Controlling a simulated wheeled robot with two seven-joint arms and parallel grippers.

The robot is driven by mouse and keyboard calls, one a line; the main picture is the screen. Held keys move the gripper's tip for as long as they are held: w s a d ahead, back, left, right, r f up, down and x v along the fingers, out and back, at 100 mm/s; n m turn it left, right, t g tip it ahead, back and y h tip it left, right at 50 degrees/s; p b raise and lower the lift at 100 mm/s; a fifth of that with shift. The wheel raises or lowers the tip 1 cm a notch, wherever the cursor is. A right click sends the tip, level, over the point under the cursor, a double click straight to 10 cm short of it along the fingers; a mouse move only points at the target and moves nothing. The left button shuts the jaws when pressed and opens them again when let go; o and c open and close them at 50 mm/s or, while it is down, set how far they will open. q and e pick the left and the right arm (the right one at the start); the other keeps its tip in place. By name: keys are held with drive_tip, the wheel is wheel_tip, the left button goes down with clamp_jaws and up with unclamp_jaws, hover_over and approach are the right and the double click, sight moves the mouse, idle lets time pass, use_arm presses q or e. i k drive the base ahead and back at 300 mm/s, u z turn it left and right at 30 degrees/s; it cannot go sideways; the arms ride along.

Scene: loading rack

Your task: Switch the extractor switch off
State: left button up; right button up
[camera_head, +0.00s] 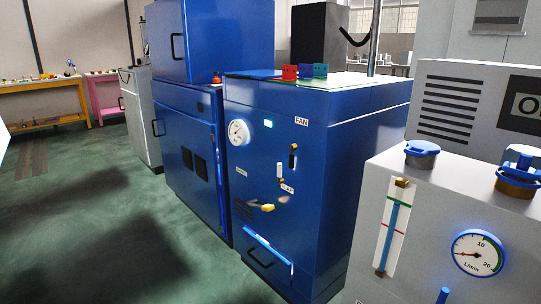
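No label reading "extractor" can be made out. A blue cabinet (330,140) stands in the middle, with a lit green lamp (268,124) on its front. A FAN label (301,121) is at the upper right of that front, with a black lever (293,157) below it. A small white and dark control (280,172) sits just above a FLAP label (287,189). I cannot tell which of these, if any, is the extractor switch. Neither of my grippers is in view.
A yellow-tipped handle (264,207) and a low drawer handle (268,249) stick out of the cabinet. A grey unit with a flow gauge (477,253) fills the right foreground. A taller blue cabinet (190,130) stands left. Green floor (90,240) is clear in front.

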sight(292, 157)
drive_tip(key=u, duration=0.65)
drive_tip(key=i, duration=0.9)
drive_tip(key=z, duration=0.05)
